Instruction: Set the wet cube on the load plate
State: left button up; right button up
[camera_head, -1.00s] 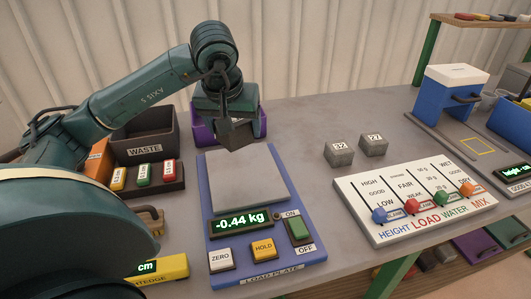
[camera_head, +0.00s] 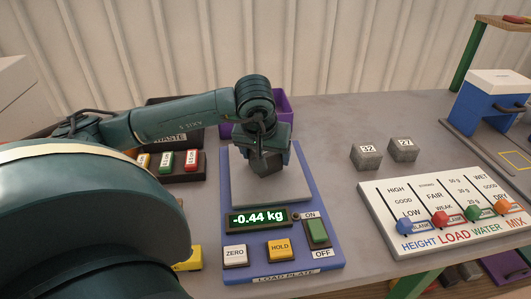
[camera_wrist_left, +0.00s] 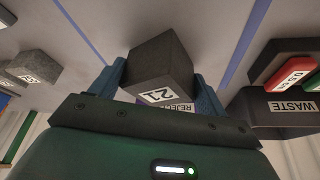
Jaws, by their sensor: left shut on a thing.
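My left gripper (camera_head: 268,150) is shut on a dark grey cube (camera_head: 269,166), the wet cube. In the left wrist view the cube (camera_wrist_left: 160,62) sits between the two blue fingers, with its label 21 showing. The gripper points down over the load plate's grey square top (camera_head: 262,194), toward its back half. The arm hides part of that top, and I cannot tell whether the cube touches it. My right gripper is not in view.
Cubes labelled 32 (camera_head: 366,158) and 27 (camera_head: 402,149) stand to the right. A white slider board (camera_head: 440,213) lies in front of them. Behind the arm are a purple bin (camera_head: 283,103) and a dark WASTE bin (camera_head: 187,139). The table between plate and board is clear.

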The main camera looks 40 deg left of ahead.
pick_arm(q)
jog(key=shift+r, duration=0.1)
jog(key=o, duration=1.4)
jog(key=shift+o, duration=0.2)
jog(key=shift+r, duration=0.25)
jog(key=v, duration=1.1)
jog(key=shift+s+r+p, duration=0.2)
jog(key=shift+p, duration=0.25)
jog(key=shift+d+f, duration=0.1)
jog(key=shift+d, duration=0.05)
